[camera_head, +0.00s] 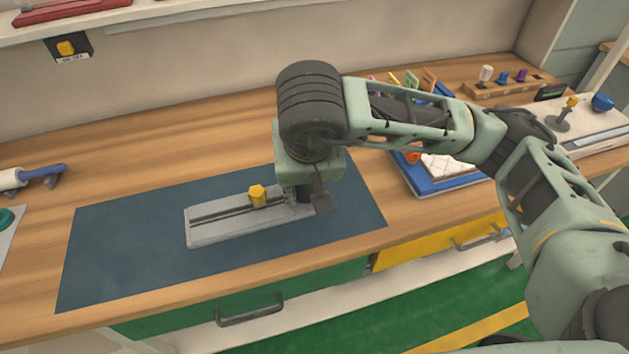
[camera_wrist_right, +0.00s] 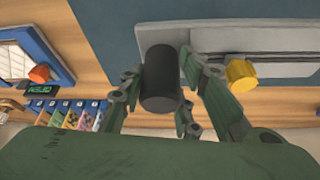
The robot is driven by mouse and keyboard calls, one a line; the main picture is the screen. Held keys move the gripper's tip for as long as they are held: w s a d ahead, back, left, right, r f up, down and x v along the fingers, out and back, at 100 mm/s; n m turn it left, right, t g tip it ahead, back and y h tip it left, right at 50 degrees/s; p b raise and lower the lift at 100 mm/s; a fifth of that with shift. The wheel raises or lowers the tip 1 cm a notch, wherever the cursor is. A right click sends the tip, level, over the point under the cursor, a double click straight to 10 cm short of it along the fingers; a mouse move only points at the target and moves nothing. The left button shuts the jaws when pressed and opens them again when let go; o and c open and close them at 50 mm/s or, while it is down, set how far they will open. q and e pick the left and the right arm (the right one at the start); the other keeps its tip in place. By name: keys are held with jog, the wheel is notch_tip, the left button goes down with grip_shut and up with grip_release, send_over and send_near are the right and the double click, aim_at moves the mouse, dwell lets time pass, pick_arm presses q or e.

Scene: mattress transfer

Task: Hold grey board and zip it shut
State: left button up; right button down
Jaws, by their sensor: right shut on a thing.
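The grey board (camera_head: 235,225) lies flat on a dark blue mat (camera_head: 120,255) on the wooden bench. A dark slotted track runs along it, with a yellow pull (camera_head: 257,196) standing near its middle. The board and the yellow pull (camera_wrist_right: 241,75) also show in the right wrist view. My right gripper (camera_head: 304,196) is low over the board's right end. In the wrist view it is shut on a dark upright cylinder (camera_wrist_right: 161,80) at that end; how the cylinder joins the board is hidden. My left gripper is not in view.
A blue-framed tray (camera_head: 450,180) stands right of the mat, with a wooden rack (camera_head: 510,88) of small knobs behind it. A blue-handled roller (camera_head: 35,175) is at far left. Drawers with handles (camera_head: 250,315) line the bench front. The mat's left part is clear.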

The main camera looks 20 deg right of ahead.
aim_at(278, 188)
jog(key=shift+w+a+b, duration=0.5)
jog(key=shift+w+a, duration=0.35)
jog(key=shift+a, duration=0.3)
jog(key=shift+w+a+b, duration=0.45)
jog(key=shift+w+a, duration=0.35)
jog(key=shift+a, duration=0.35)
jog(key=shift+w+a+b, duration=0.2)
jog(key=shift+w+a, duration=0.3)
jog(key=shift+a, duration=0.2)
jog(key=shift+w+a+b, duration=0.2)
jog(key=shift+w+a, duration=0.25)
jog(key=shift+a, duration=0.2)
jog(key=shift+f, duration=0.2)
notch_tip(278, 188, down, 6)
jog(key=b, duration=0.7)
jog(key=shift+f, duration=0.25)
jog(key=shift+f+b, duration=1.05)
jog(key=shift+f, duration=0.05)
jog(key=shift+f+b, duration=0.7)
jog(key=shift+b, duration=0.05)
